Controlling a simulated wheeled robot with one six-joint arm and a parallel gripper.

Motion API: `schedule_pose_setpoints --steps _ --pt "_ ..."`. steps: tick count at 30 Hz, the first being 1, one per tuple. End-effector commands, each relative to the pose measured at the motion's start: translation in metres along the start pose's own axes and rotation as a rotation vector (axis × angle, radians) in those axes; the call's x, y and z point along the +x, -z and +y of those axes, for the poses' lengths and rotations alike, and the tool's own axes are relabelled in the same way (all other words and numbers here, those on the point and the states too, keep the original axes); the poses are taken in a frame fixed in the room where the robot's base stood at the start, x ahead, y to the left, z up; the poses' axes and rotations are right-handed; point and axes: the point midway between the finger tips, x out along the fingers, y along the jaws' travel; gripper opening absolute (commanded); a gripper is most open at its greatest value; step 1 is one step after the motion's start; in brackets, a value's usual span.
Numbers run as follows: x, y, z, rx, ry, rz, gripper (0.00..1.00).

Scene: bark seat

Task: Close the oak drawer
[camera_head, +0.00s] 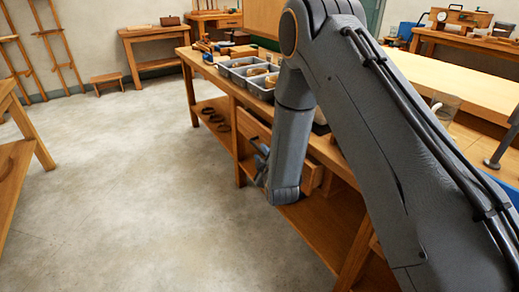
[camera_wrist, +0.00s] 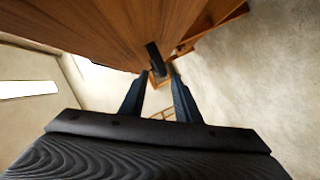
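The oak drawer (camera_head: 256,128) is under the top of the long workbench, partly hidden behind my arm, and seems to stand out from the bench. Its wood fills the top of the wrist view (camera_wrist: 110,30), with a dark handle (camera_wrist: 155,60) on it. My gripper (camera_wrist: 158,76) has its two fingers apart, with the handle just beyond and between the fingertips. I cannot tell whether they touch it. In the head view my gripper (camera_head: 261,163) is at the drawer's front, mostly hidden by my wrist.
The workbench carries grey bins (camera_head: 236,68) and has a lower shelf (camera_head: 312,226) with dark rings (camera_head: 214,119). Another wooden table (camera_head: 15,150) stands at the left edge. The concrete floor (camera_head: 140,190) between them is clear. A small stool (camera_head: 107,82) stands farther back.

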Motion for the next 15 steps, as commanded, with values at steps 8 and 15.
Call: schedule_pose_setpoints --steps 8,15 --pt "0.042 -0.001 -0.001 0.001 0.001 -0.001 0.29" --pt "0.057 -0.002 0.001 0.002 0.001 -0.003 0.29"
